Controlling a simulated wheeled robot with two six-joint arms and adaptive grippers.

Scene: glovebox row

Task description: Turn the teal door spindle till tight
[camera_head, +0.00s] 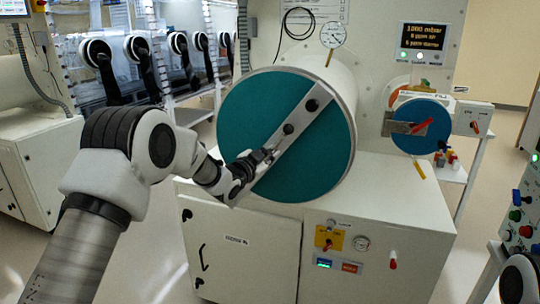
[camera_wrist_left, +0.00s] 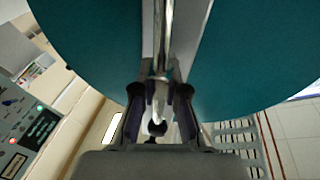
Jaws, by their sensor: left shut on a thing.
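The round teal door (camera_head: 248,110) closes the near end of a white cylindrical chamber. A grey bar (camera_head: 303,112) crosses its face on a slant, with dark knobs at its middle and upper right. My left gripper (camera_head: 268,154) is at the lower-left part of this bar, just below the middle knob. In the left wrist view the gripper (camera_wrist_left: 160,80) has its fingers closed around a slim, pale metal part of the door spindle (camera_wrist_left: 163,45), in front of the teal face (camera_wrist_left: 90,45). The exact contact is partly hidden by the fingers. My right gripper does not show.
A smaller blue round door (camera_head: 413,137) with a red handle stands at the right. A gauge (camera_head: 333,35) and a display (camera_head: 424,40) are above. A white cabinet (camera_head: 375,225) with valves is below. Gloveboxes with black gloves line the back left.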

